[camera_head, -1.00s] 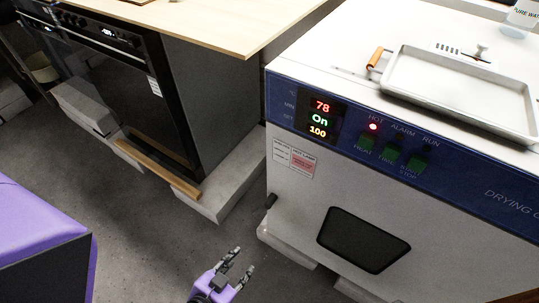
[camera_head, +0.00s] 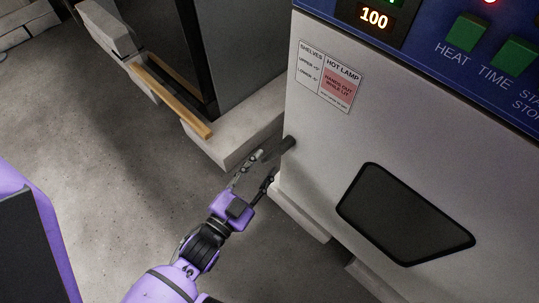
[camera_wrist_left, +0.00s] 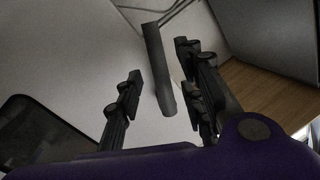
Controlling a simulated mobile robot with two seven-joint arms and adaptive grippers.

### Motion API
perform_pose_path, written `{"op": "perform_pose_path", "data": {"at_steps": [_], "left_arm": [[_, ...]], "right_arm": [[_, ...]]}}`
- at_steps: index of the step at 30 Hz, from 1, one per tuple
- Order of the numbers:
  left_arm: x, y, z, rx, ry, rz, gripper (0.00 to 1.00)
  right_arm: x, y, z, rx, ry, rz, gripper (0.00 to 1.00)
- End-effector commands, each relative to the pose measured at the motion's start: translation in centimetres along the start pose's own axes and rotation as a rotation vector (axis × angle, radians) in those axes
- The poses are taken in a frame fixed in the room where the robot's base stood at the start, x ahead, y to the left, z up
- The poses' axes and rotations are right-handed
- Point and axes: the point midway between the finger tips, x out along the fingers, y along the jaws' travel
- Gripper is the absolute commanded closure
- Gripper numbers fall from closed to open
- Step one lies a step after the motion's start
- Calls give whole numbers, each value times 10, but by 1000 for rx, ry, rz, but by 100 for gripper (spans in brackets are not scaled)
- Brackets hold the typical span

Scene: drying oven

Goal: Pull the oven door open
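The drying oven's white door (camera_head: 315,135) with its dark window (camera_head: 405,215) looks shut. Its dark handle (camera_head: 286,145) sticks out at the door's left edge. My left gripper (camera_head: 264,169) is open just left of and below the handle, with its fingertips pointing towards it. In the left wrist view, the handle (camera_wrist_left: 158,75) shows as a grey bar lying between my two spread fingers (camera_wrist_left: 158,62). A gap shows on both sides of the bar, and I cannot tell how deep it sits. My right gripper is out of view.
A lit display (camera_head: 375,18) and green buttons sit above the door. A warning label (camera_head: 330,78) is on the oven front. A black oven with a wooden bar (camera_head: 172,97) stands on pale blocks at left. Grey floor lies clear between.

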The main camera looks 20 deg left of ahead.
Motion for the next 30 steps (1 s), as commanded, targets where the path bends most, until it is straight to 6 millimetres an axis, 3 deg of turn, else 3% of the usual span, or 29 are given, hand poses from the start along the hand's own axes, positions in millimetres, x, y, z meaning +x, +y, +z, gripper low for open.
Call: {"op": "perform_pose_path", "data": {"at_steps": [3,9,19,27,30], "left_arm": [[21,1,2,0,1,0,64],[43,1,2,0,-1,1,64],[49,0,1,-1,-3,1,64],[48,0,1,-1,-3,1,97],[48,0,1,-2,-3,1,100]], "right_arm": [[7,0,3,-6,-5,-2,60],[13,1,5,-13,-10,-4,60],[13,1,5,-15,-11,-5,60],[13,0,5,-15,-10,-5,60],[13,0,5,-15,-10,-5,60]]}}
